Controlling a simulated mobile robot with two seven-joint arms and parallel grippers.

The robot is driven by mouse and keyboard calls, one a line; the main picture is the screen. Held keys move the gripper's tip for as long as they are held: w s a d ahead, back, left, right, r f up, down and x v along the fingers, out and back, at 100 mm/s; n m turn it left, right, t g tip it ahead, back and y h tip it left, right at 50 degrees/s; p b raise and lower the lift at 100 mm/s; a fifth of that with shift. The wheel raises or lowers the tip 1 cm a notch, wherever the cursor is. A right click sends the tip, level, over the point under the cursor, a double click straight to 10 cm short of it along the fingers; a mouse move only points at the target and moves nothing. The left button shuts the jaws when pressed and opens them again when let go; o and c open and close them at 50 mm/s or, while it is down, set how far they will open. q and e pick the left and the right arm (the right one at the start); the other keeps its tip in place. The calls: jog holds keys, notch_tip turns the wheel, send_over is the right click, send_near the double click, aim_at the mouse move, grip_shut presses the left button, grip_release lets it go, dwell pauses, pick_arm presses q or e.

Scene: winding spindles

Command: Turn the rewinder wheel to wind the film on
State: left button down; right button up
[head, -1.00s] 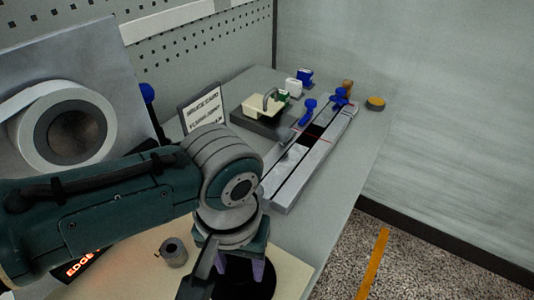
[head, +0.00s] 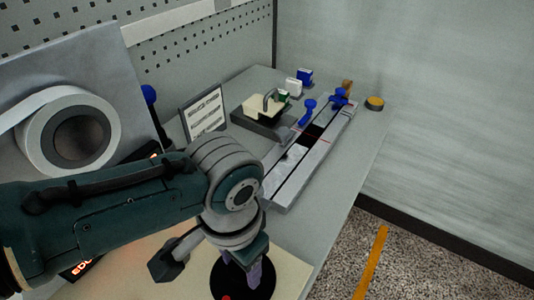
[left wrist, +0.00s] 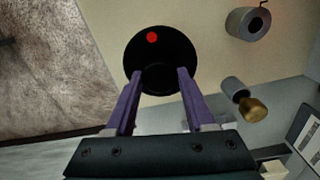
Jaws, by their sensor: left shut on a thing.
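The rewinder wheel is a black disc (head: 230,282) on a cream base, low in the head view. In the left wrist view the black wheel (left wrist: 160,38) fills the top centre, with a red dot on its face. My left gripper (head: 248,272) points down at the wheel with purple fingers. In the left wrist view my left gripper (left wrist: 158,76) is shut on a dark part at the wheel's middle, which is hard to make out against the disc. A large white roll with a grey core (head: 80,138) stands at the left. My right gripper is not in view.
A grey rail with blue knobs (head: 284,186) runs along the bench, beside a dark block with a cream top (head: 262,108). A placard (head: 203,110) stands behind my arm. A small grey roll (left wrist: 248,24) and a brass-ended cylinder (left wrist: 254,109) lie near the wheel.

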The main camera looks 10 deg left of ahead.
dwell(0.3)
pick_arm(q)
jog(key=shift+c, duration=1.3)
grip_release()
notch_tip(320, 180, up, 10)
jog(key=p, duration=0.3)
